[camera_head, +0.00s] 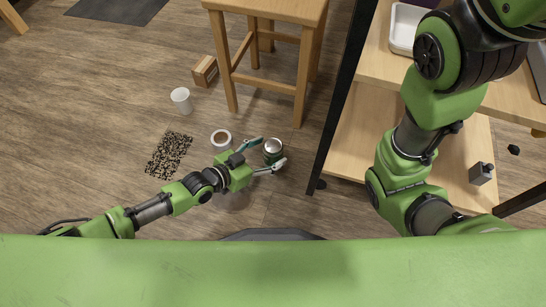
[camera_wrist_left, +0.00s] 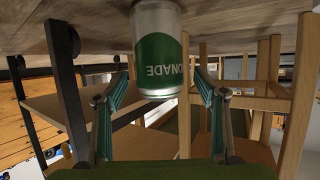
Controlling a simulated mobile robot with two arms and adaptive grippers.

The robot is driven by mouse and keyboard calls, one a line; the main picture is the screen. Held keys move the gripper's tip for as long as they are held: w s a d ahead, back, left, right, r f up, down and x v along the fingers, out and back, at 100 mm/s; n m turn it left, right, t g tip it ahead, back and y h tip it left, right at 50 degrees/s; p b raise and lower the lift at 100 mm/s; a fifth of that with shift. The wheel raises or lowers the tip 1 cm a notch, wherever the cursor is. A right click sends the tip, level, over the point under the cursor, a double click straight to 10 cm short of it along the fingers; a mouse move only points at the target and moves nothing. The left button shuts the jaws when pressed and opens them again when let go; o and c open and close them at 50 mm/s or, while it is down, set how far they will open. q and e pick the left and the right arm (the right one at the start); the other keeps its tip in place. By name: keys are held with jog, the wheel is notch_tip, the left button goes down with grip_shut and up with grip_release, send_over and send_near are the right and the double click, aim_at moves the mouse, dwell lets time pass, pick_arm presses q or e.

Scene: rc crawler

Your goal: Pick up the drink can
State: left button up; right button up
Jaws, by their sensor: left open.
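The drink can (camera_head: 272,150) is silver with a dark green label and stands on the wooden floor in the head view. In the left wrist view the can (camera_wrist_left: 158,50) appears upside down at the top middle, with part of the word "LEMONADE" on its label. My left gripper (camera_head: 268,157) is open, with its fingers reaching toward the can, one on either side in the head view. In the left wrist view the open fingers (camera_wrist_left: 162,98) stand apart with visible gaps to the can. My right gripper is not in view; only my right arm shows.
A white ring-like roll or cup (camera_head: 221,138) lies close to my left gripper. A white cup (camera_head: 181,99), a patterned mat (camera_head: 169,155) and a small wooden block (camera_head: 204,70) are farther left. A wooden stool (camera_head: 268,12) stands behind the can, and a shelf unit (camera_head: 352,135) is to the right.

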pick_arm(q)
jog(key=shift+w+d+f+b, duration=0.35)
jog(key=shift+w+d+f, duration=0.15)
jog(key=shift+d+f, duration=0.15)
jog(key=shift+w+d, duration=0.25)
jog(key=shift+w, duration=0.05)
jog(key=c, duration=0.9)
jog(key=shift+r, duration=0.1)
